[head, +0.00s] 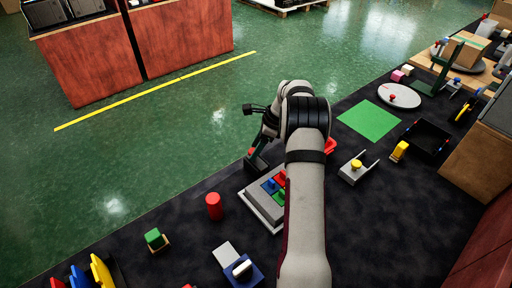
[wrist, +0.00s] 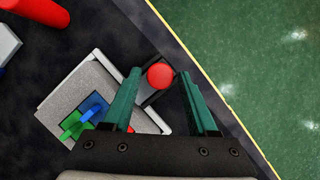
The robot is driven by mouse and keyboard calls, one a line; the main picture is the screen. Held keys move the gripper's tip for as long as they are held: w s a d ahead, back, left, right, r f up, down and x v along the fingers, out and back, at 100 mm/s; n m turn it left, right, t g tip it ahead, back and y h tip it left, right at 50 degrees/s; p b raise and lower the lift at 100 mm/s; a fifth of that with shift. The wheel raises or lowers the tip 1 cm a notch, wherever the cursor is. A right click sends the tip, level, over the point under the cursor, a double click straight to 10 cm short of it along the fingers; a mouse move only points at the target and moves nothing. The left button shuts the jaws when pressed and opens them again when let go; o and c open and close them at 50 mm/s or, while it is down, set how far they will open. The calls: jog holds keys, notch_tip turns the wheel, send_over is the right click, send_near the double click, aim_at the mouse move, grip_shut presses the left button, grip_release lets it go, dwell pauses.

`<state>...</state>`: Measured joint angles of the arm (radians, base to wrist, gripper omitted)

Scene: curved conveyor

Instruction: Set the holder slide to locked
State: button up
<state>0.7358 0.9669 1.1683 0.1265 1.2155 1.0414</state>
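A round red knob (wrist: 160,76) sits on a dark slide-like base (wrist: 151,94) beside a grey holder (wrist: 62,107) in the wrist view. No lock marking is readable. My gripper (wrist: 161,73) is open, its two green fingers apart on either side of the knob in the picture. I cannot tell whether they touch it or are at its height. In the head view the grey holder (head: 259,207) is partly hidden by my arm, and my gripper (head: 257,158) is low at its far side. Blue (wrist: 93,106) and green pieces (wrist: 74,127) stand in the holder.
A red cylinder (head: 214,206) stands left of the holder. A blue block with a white part (head: 242,270) is in front; a grey bracket with a yellow knob (head: 355,167) is at the right. The dark table's edge runs close beyond the knob. A green mat (head: 369,120) is bare.

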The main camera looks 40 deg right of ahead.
grip_shut()
dwell(1.1)
